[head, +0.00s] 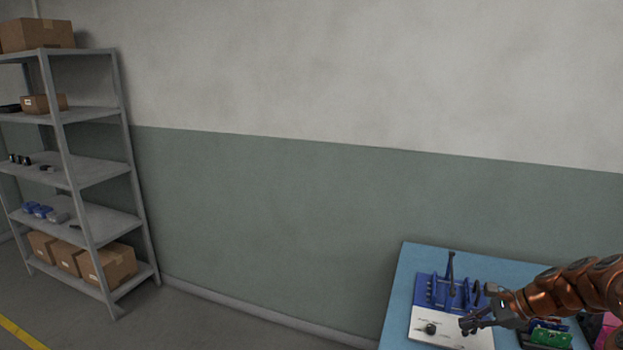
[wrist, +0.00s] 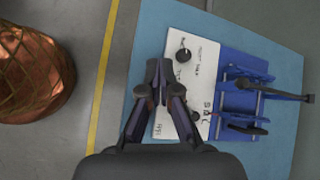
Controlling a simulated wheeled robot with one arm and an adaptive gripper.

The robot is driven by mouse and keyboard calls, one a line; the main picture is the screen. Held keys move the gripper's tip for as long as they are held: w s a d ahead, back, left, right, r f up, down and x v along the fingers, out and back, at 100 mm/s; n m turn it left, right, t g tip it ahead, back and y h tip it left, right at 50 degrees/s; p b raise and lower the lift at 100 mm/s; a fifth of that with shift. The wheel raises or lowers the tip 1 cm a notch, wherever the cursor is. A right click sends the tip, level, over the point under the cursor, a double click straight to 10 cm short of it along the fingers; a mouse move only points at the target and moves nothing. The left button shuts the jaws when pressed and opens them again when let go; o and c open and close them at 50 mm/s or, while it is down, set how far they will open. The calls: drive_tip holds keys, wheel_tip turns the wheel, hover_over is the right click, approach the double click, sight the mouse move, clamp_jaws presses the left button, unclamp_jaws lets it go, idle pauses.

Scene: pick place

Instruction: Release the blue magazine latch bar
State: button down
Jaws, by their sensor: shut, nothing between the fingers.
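The blue magazine fixture (head: 437,291) stands on the light blue table, with upright plates and a dark bar (head: 450,268) rising from it. In the wrist view the fixture (wrist: 232,88) lies right of my gripper, and a dark blue bar (wrist: 275,92) with a black end sticks out to its right. I cannot tell for sure which bar is the latch. My gripper (wrist: 160,72) is shut and empty above the white panel, apart from the fixture. In the head view my gripper (head: 468,325) is at the panel's right side, in front of the fixture.
The white panel (head: 455,339) carries dark knobs and handwritten marks. Green circuit boards (head: 552,337) lie to the right, under my arm. The table (head: 402,285) has bare room at its left. A grey shelf (head: 100,175) with boxes stands far left.

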drive_tip(key=s+a+r+n+g+h, duration=0.1)
drive_tip(key=s+a+r+n+g, duration=0.1)
drive_tip(key=s+a+r+n, duration=0.4)
drive_tip(key=s+a+r+n+g, duration=0.1)
drive_tip(key=s+a+n, duration=0.15)
drive_tip(key=a, duration=0.65)
drive_tip(key=s+a+r+n+g+h, duration=0.1)
drive_tip(key=s+a+r+n+g, duration=0.2)
drive_tip(key=s+a, duration=0.35)
drive_tip(key=s+d+f+n+h, duration=0.1)
drive_tip(key=s+n+h, duration=0.4)
drive_tip(key=s, duration=1.8)
drive_tip(key=shift+s+d+f+n+h+p, duration=0.25)
drive_tip(key=shift+f+n+h+p, duration=0.2)
drive_tip(key=shift+n, duration=0.7)
drive_tip(key=shift+a, duration=0.1)
